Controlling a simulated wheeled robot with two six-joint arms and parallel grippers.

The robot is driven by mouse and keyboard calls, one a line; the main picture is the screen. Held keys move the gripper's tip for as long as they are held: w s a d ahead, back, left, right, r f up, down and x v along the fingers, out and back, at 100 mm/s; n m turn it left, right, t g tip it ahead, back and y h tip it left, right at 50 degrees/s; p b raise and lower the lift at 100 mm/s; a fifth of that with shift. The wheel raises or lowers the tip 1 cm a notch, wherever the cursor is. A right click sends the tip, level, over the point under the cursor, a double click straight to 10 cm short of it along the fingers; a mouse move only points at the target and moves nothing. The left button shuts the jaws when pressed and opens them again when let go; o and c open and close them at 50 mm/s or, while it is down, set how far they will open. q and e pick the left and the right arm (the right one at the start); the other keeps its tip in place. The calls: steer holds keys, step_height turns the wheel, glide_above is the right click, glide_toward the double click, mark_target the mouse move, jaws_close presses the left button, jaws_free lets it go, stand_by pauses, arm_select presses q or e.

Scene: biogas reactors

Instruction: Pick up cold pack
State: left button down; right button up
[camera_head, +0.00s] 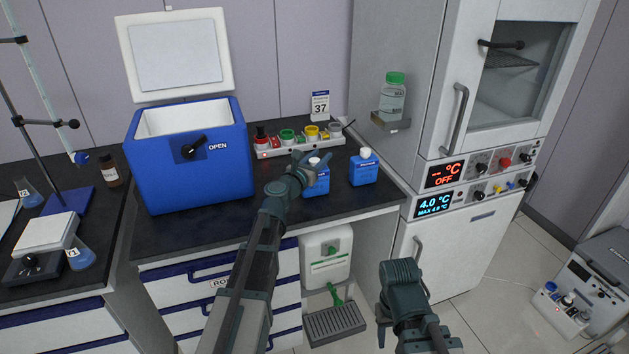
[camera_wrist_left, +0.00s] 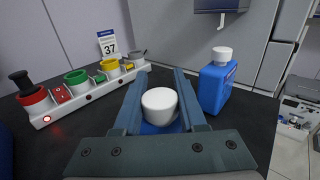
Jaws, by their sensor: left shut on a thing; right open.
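Two blue cold packs with white caps stand on the black benchtop. My left gripper (camera_head: 318,160) is shut on the left cold pack (camera_head: 318,187). In the left wrist view its white cap (camera_wrist_left: 160,103) sits between the two fingers, and most of its blue body is hidden. The pack looks upright, on or just above the bench. The other cold pack (camera_head: 363,171) stands free just to the right, and also shows in the left wrist view (camera_wrist_left: 213,88). My right gripper (camera_head: 384,328) is open and empty, low in front of the bench.
A blue cooler box (camera_head: 190,165) with its lid up and an OPEN label stands left. A white rack (camera_head: 300,147) with coloured cups lies behind the packs. A fridge cabinet (camera_head: 455,240) stands right, with a green-capped bottle (camera_head: 392,100) on its side shelf.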

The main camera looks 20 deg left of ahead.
arm_select(q)
steer(key=shift+r, duration=0.1)
stand_by(0.4)
steer(key=shift+r+p, duration=0.45)
steer(key=shift+p, duration=0.05)
step_height(320, 180, up, 3)
steer(key=p, duration=0.2)
steer(key=shift+f+p, duration=0.1)
steer(key=shift+p, duration=0.3)
steer(key=s+d+r+p, duration=0.1)
steer(key=s+d, duration=0.7)
steer(key=s, duration=0.6)
step_height(320, 180, up, 9)
steer(key=p, duration=0.9)
steer(key=shift+w+f, duration=0.1)
